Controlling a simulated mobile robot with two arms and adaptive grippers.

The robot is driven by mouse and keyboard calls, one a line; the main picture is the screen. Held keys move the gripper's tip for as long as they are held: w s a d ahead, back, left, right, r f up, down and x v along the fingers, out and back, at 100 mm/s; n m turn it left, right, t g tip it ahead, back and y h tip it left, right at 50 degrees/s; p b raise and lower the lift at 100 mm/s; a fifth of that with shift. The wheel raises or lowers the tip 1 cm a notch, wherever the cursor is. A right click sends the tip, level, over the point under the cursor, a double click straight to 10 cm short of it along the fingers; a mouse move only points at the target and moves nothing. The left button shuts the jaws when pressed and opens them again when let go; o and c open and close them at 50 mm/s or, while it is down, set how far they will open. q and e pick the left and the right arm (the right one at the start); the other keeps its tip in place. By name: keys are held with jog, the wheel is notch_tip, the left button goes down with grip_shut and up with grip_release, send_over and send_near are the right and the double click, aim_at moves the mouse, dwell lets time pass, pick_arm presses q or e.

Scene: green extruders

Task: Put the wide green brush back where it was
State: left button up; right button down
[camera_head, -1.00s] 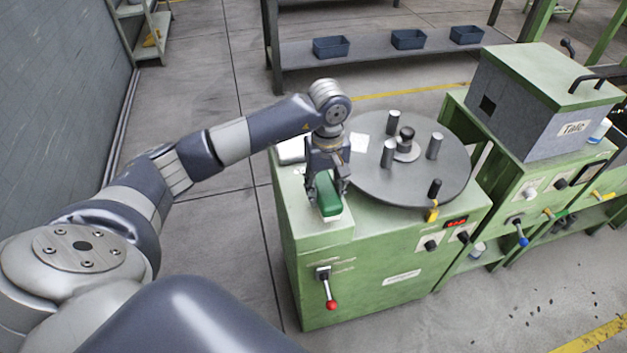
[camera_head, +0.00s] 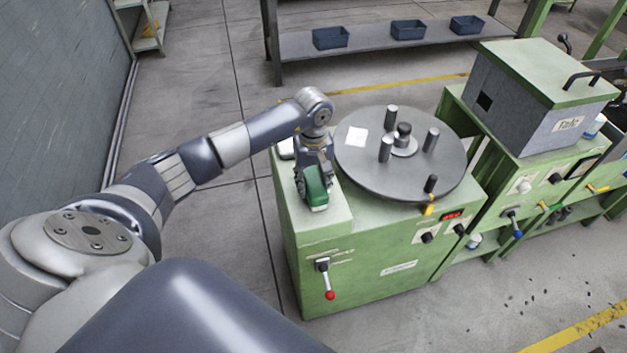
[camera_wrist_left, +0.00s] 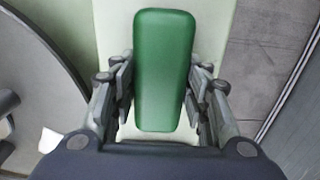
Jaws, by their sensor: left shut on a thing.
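The wide green brush (camera_head: 316,188) is at the left end of the green machine's top (camera_head: 325,222) in the head view. My left gripper (camera_head: 312,180) points down and is shut on the brush. In the left wrist view the brush's green back (camera_wrist_left: 163,70) lies lengthwise between the two fingers of my left gripper (camera_wrist_left: 160,100). The head view does not show clearly whether the brush touches the machine top. My right gripper is not in view.
A round grey turntable (camera_head: 365,170) with several upright pegs stands just right of the gripper. A lever with a red knob (camera_head: 330,295) is on the machine's front. A grey box with a green lid (camera_head: 545,90) stands further right. Bare machine top lies in front of the brush.

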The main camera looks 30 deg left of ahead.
aim_at(314, 180)
pick_arm(q)
jog(key=o, duration=0.9)
jog(key=shift+f, duration=0.1)
jog(key=shift+o, duration=0.2)
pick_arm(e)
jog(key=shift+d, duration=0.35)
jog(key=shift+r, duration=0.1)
pick_arm(q)
notch_tip(314, 180, up, 12)
jog(key=b, duration=0.3)
jog(key=shift+r, duration=0.2)
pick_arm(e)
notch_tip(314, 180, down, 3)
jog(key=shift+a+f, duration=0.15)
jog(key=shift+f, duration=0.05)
